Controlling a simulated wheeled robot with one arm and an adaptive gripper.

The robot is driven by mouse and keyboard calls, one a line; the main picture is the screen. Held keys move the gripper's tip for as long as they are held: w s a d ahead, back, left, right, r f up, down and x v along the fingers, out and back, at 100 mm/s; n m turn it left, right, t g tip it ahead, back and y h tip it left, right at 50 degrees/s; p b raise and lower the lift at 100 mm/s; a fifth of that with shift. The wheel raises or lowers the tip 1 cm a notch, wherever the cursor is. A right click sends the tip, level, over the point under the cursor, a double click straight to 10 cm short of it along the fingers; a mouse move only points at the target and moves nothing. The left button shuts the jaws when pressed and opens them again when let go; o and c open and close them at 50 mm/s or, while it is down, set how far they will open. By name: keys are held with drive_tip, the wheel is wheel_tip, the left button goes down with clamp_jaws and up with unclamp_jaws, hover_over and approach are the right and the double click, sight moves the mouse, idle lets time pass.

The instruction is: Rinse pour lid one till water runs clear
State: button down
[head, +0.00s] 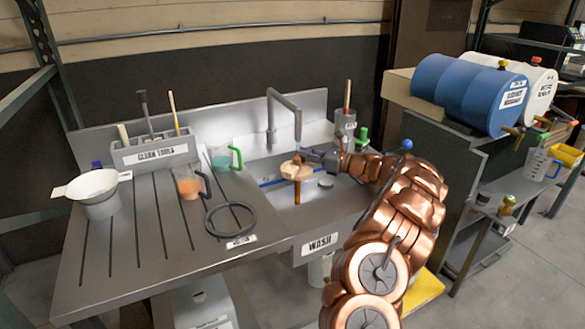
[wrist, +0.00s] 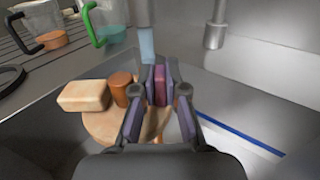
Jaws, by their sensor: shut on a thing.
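The pour lid (head: 293,172) is a beige disc with orange-brown staining, held over the wash sink under the tap (head: 272,115). In the wrist view the lid (wrist: 100,124) carries a beige block and an orange-brown round stub. A pale blue stream (wrist: 147,45) comes down from the tap end behind my fingers. An orange-brown streak (head: 297,191) hangs below the lid; it looks like tinted runoff. My gripper (wrist: 158,85) is shut on a dark red piece between its pads, apparently the lid's grip. My gripper (head: 322,158) hides the lid's right side in the head view.
The grooved drainboard left of the sink (head: 315,210) holds a black ring (head: 230,219), an orange-filled cup (head: 187,184), a green-handled jug (head: 222,156), a white bowl (head: 95,190) and the clean tools rack (head: 155,152). Blue (head: 465,90) and white drums stand at right.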

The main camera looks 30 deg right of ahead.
sight(305, 167)
drive_tip(key=shift+a, duration=0.1)
drive_tip(key=shift+w+a, duration=0.25)
drive_tip(key=shift+a, duration=0.15)
idle(0.4)
drive_tip(key=shift+s+a, duration=0.3)
drive_tip(key=shift+s, duration=0.45)
drive_tip(key=shift+s+a+b, duration=0.1)
drive_tip(key=shift+s+a, duration=0.4)
drive_tip(key=shift+s, duration=0.45)
drive_tip(key=shift+s+a+b, duration=0.1)
drive_tip(key=shift+s+a, duration=0.4)
drive_tip(key=shift+s, duration=0.45)
drive_tip(key=shift+s+a+b, duration=0.1)
drive_tip(key=shift+s+a, duration=0.4)
drive_tip(key=shift+s, duration=0.45)
